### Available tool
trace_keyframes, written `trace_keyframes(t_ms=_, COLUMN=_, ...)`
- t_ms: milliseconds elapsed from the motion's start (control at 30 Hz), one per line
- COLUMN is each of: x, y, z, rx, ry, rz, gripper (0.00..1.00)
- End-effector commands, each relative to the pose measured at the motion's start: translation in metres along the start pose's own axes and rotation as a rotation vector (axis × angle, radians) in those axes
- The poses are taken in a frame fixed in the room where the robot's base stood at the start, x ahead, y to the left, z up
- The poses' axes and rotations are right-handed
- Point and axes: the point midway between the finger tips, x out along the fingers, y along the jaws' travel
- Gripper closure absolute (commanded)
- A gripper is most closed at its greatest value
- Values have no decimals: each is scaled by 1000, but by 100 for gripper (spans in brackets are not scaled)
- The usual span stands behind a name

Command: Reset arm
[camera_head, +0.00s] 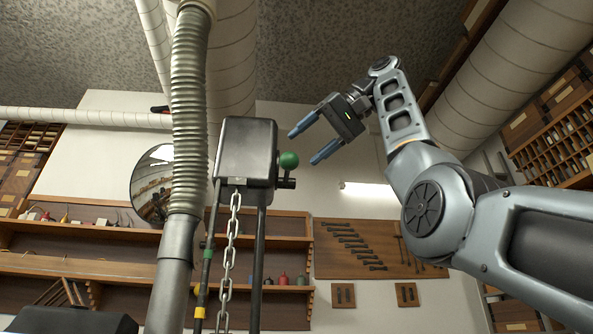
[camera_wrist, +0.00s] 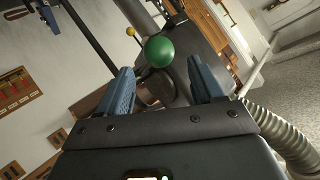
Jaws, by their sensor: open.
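My gripper (camera_head: 307,140) is raised at the upper middle of the head view. Its two blue fingers are spread apart and point left, with nothing between them that I can see held. A green ball knob (camera_head: 288,160) sits on the right side of a dark box-shaped machine head (camera_head: 247,152), just left of the fingertips. In the wrist view the green knob (camera_wrist: 159,52) shows ahead, between and beyond the open fingers (camera_wrist: 160,85). The fingers look apart from the knob. My arm reaches in from the right.
A metal chain (camera_head: 229,250) hangs below the machine head. A ribbed hose (camera_head: 190,110) runs vertically to its left. A round mirror (camera_head: 153,185), wooden shelves (camera_head: 90,240) and a wrench board (camera_head: 375,248) are on the back wall. Open air lies between arm and wall.

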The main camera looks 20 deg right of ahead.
Motion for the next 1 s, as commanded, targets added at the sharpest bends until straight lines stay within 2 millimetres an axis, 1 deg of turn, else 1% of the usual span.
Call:
trace_keyframes(t_ms=33, x=-6, y=1, z=1, rx=0, ry=2, rz=2, gripper=34)
trace_keyframes(t_ms=100, x=-13, y=1, z=1, rx=1, ry=1, rz=1, gripper=34)
trace_keyframes(t_ms=233, x=-19, y=0, z=0, rx=1, ry=1, rz=1, gripper=34)
trace_keyframes(t_ms=1000, x=-20, y=0, z=0, rx=1, ry=1, rz=0, gripper=34)
